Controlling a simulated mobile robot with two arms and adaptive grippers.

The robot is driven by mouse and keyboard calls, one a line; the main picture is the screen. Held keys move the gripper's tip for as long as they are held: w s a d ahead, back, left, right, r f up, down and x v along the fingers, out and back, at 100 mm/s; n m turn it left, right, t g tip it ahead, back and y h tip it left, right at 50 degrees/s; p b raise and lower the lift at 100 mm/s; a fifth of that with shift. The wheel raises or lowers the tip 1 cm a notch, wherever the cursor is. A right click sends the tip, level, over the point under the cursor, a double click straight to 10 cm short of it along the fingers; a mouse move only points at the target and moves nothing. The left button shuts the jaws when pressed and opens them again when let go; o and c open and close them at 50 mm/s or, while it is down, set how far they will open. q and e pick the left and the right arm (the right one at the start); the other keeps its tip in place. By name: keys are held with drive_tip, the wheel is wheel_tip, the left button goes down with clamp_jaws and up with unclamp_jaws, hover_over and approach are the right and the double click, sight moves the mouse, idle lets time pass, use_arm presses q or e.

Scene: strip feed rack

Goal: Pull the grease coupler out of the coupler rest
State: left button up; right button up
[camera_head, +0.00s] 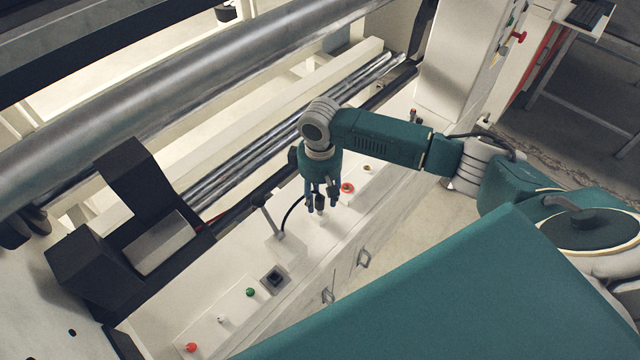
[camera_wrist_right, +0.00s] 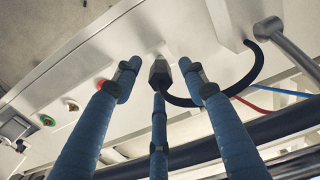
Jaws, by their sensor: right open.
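The grease coupler (camera_wrist_right: 160,71) is a small dark and grey block with a black hose curving off to the right in the right wrist view. In the head view the coupler (camera_head: 320,203) is a small dark piece at the white ledge. My right gripper (camera_head: 322,190) hangs down over it with blue fingers. In the right wrist view the open fingers (camera_wrist_right: 158,88) stand around the coupler, with visible gaps at the two upper fingers. Whether the lower middle finger touches it I cannot tell. The coupler rest is mostly hidden. My left gripper is not in view.
A lever (camera_head: 268,214) on a white block stands left of the gripper. A red button (camera_head: 347,188) is close on the right. A black socket (camera_head: 275,279) and a green button (camera_head: 250,292) sit lower on the ledge. Metal rollers (camera_head: 200,110) run behind.

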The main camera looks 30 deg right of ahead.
sight(320, 198)
drive_tip(key=shift+f, duration=0.75)
clamp_jaws()
drive_tip(key=c, duration=1)
unclamp_jaws()
clamp_jaws()
drive_tip(key=shift+r+p, duration=1.3)
drive_tip(key=shift+p, duration=0.25)
drive_tip(key=shift+r, duration=0.2)
drive_tip(key=shift+r+p, duration=1.3)
drive_tip(key=shift+p, duration=0.75)
